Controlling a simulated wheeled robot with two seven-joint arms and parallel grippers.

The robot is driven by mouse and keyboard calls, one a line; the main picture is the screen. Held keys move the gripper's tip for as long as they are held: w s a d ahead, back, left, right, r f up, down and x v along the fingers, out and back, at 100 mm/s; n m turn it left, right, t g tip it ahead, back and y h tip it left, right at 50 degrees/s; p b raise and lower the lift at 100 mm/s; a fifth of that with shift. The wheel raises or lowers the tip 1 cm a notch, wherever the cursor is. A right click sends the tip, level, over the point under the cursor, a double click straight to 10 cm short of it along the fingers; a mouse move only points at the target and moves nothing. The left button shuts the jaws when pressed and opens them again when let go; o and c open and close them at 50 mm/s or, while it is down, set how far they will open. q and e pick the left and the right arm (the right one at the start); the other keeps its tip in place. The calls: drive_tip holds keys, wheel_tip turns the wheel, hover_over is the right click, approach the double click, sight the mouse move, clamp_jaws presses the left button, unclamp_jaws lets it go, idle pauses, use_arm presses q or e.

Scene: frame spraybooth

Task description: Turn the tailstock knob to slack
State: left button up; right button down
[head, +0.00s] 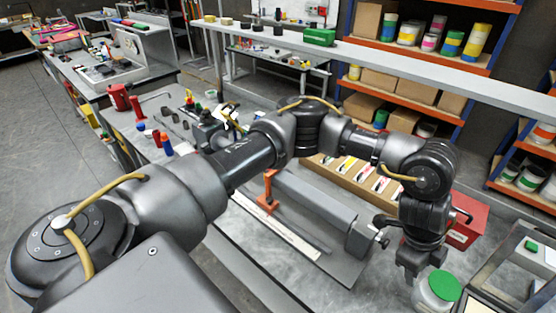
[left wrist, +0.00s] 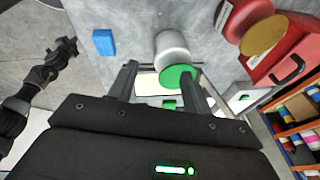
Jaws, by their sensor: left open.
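A long grey beam (head: 310,200) lies on the bench and ends in a grey block, which I take for the tailstock (head: 360,238). A small dark knob (head: 383,240) sticks out at its right end; its setting is too small to read. My left gripper (head: 425,272) points down to the right of the knob, apart from it. In the left wrist view its fingers (left wrist: 158,82) are open with nothing gripped; the knob is not seen there. A dark arm at the left of that view appears to be mine, its right gripper end (left wrist: 65,50) unclear.
A jar with a green lid (head: 440,285) stands below my left gripper. A red box (head: 467,220) is behind it. The left wrist view also shows a blue block (left wrist: 103,42) and a red round container (left wrist: 240,18). My left arm crosses above the beam.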

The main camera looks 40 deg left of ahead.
use_arm(q)
drive_tip(key=s+d+r+h, duration=0.2)
drive_tip(key=s+d+h, duration=0.6)
drive_tip(key=d, duration=0.5)
drive_tip(key=w+a+f+n+t+y, duration=0.1)
drive_tip(key=w+a+n+t, duration=0.2)
drive_tip(key=a+n+t, duration=0.5)
drive_tip(key=s+a+f+n+y, duration=0.2)
drive_tip(key=a+f, duration=0.2)
drive_tip(key=a, duration=0.2)
drive_tip(key=s+a+f+n+g+y, duration=0.1)
drive_tip(key=s+a+f+n+y, duration=0.1)
drive_tip(key=a, duration=0.4)
drive_tip(key=s+a+f+n+y, duration=0.2)
drive_tip(key=a+f+n+y, duration=0.1)
drive_tip(key=a+f, duration=0.2)
drive_tip(key=shift+s+a+f+g, duration=0.15)
drive_tip(key=shift+a, duration=0.35)
drive_tip(key=shift+s+a+f+g, duration=0.1)
drive_tip(key=shift+a+f+g, duration=0.05)
drive_tip(key=shift+a, duration=0.3)
drive_tip(key=s+a+f+n+g+y, duration=0.2)
drive_tip(key=s+a+f, duration=0.3)
drive_tip(key=s+a, duration=0.4)
drive_tip(key=shift+s+a+f+n+g, duration=0.2)
drive_tip(key=shift+f+n+g, duration=0.1)
drive_tip(key=shift+g, duration=0.3)
